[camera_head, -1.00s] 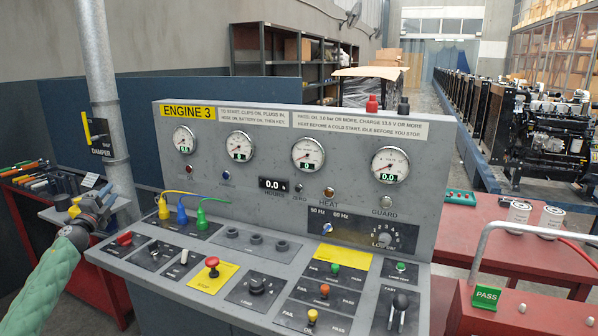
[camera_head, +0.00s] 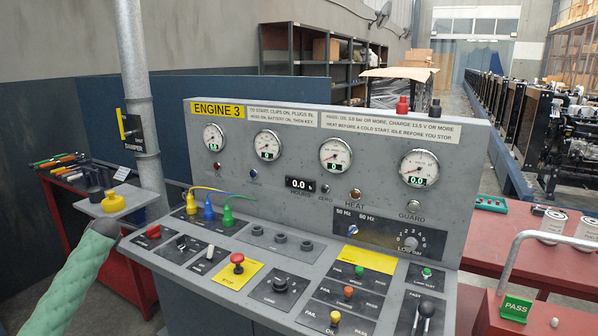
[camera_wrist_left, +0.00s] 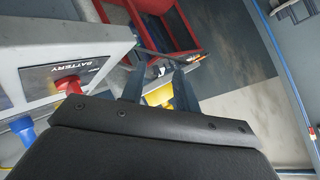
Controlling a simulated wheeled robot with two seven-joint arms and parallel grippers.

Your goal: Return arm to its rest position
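My left arm, in a green sleeve, enters the head view from the lower left. Its dark hand end (camera_head: 104,228) is just in front of a small grey side shelf (camera_head: 140,199). A yellow knobbed piece (camera_head: 113,203) sits on that shelf. In the left wrist view, my left gripper (camera_wrist_left: 158,82) shows two dark fingers standing apart. The yellow piece (camera_wrist_left: 158,96) shows beyond and between them; I cannot tell whether they touch it. My right gripper is in neither current view.
The grey Engine 3 console (camera_head: 320,220) stands close on the right, with knobs, levers and coloured plugs. A grey post (camera_head: 138,90) rises behind the shelf. A red tool bench (camera_head: 110,245) is at left. A red BATTERY knob (camera_wrist_left: 68,84) shows near the left hand.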

